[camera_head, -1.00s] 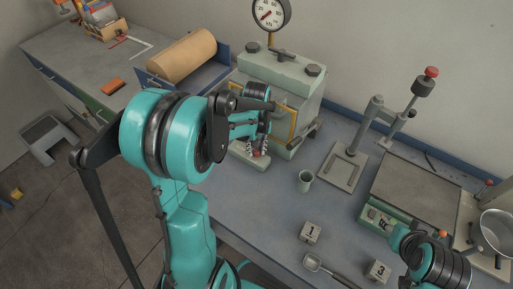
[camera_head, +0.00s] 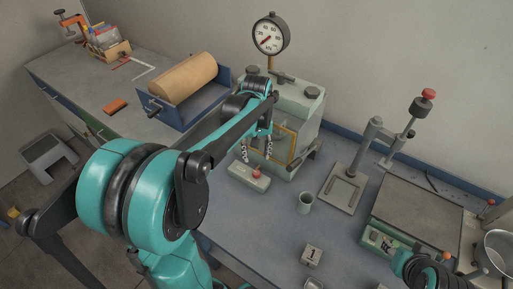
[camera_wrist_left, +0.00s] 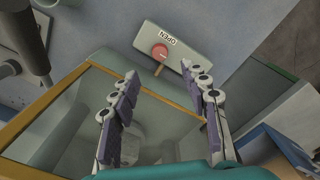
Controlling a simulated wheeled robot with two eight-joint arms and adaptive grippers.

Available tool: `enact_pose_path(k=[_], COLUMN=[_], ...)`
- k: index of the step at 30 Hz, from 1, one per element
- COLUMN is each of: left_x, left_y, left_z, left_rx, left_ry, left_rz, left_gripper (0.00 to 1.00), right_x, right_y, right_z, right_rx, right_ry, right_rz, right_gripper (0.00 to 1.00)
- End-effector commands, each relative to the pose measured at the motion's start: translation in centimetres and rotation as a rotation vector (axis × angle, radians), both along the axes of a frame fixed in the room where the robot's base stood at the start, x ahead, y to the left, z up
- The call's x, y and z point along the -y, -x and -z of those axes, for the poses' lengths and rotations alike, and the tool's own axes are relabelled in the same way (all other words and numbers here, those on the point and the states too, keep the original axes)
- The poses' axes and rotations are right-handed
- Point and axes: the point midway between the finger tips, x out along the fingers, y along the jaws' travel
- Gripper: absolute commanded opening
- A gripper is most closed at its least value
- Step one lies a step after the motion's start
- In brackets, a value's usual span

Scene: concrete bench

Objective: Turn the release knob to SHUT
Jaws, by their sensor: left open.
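The release knob (camera_head: 257,174) is red, on a small pale grey-green block (camera_head: 240,172) on the bench in front of the press. In the left wrist view the red knob (camera_wrist_left: 160,52) has a short tan pointer directed down the picture, and the word OPEN shows on the block (camera_wrist_left: 200,47) just above it. My left gripper (camera_head: 256,152) hangs fingers-down behind and above the block, open and empty. In the left wrist view its fingers (camera_wrist_left: 160,76) are apart, with the knob beyond their tips and not touched. My right gripper is out of view; only part of that arm shows.
The press (camera_head: 300,105) with a yellow-framed window (camera_head: 281,146) and a gauge (camera_head: 270,35) stands close behind the gripper. A green cup (camera_head: 305,204) and a lever stand (camera_head: 345,190) are to the right. A blue tray with a roll (camera_head: 183,78) is at left.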

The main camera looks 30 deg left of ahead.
Motion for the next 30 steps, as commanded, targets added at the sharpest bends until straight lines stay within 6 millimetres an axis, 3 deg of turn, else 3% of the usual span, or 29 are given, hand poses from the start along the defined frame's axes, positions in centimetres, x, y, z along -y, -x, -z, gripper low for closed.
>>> enact_pose_path(k=[7, 23, 30], left_x=[0.0, 0.0, 2.4], left_y=[0.0, 0.0, 2.3], left_z=[-2.6, -2.7, -3.8], left_rx=[0.0, 0.001, 0.103], left_ry=[0.0, -0.001, -0.026], left_rz=[0.0, 0.001, 0.121], left_gripper=[0.46, 0.46, 0.46], right_x=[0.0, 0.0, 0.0], right_y=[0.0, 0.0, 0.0], right_z=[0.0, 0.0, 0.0], right_rx=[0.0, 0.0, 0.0], right_ry=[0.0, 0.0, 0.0], right_rz=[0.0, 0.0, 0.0], right_gripper=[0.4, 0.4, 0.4])
